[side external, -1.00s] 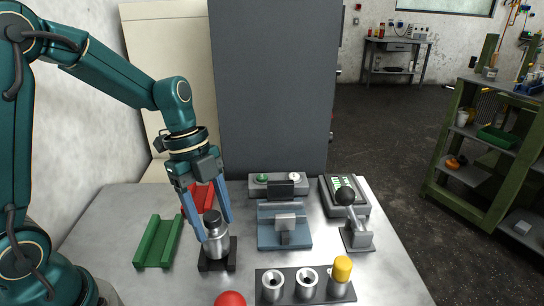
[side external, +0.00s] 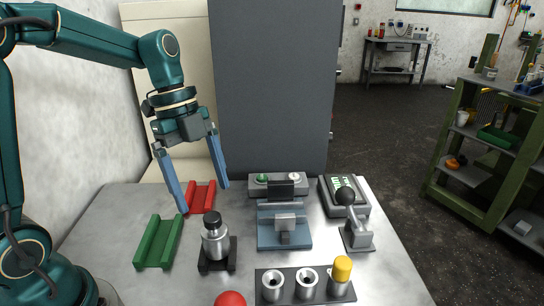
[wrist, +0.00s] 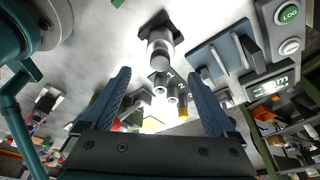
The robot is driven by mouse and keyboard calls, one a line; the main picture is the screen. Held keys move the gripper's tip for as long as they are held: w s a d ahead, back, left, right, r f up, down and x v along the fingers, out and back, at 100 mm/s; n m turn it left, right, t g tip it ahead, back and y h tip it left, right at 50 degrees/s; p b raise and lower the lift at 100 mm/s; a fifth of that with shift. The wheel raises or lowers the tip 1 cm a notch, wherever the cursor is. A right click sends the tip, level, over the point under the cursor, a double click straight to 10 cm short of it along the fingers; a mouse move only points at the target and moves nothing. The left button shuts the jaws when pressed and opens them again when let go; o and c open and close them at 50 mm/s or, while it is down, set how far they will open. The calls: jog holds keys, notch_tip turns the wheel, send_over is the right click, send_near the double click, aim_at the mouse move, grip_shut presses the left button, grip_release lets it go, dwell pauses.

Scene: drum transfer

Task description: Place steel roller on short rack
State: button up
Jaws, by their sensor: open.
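The steel roller (side external: 215,240), a silver cylinder with a dark, narrower top, stands upright on a small black stand (side external: 217,265) on the table. It also shows in the wrist view (wrist: 160,45) on its black stand (wrist: 151,20). My gripper (side external: 204,198) is open and empty, above and apart from the roller; its two blue fingers also show in the wrist view (wrist: 160,75). A green channel-shaped rack (side external: 158,242) lies left of the roller and a red one (side external: 200,196) lies behind it. I cannot tell which support is the short rack.
A dark holder (side external: 257,288) with several metal cups, one yellow-topped, stands at the front, beside a red ball (side external: 230,299). A blue fixture (side external: 284,235), a lever (side external: 354,225), a button panel (side external: 292,186) and a display box (side external: 345,192) stand right of the roller.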

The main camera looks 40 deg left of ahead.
jog(key=v, duration=0.5)
jog(key=s+d+f+n+t+y, duration=0.2)
jog(key=s+n+t, duration=0.3)
jog(key=n, duration=1.3)
jog(key=shift+s+d+f+t+y, duration=0.3)
jog(key=shift+s+d+f+y, duration=0.25)
jog(key=shift+s, duration=1.6)
jog(key=shift+r, duration=0.15)
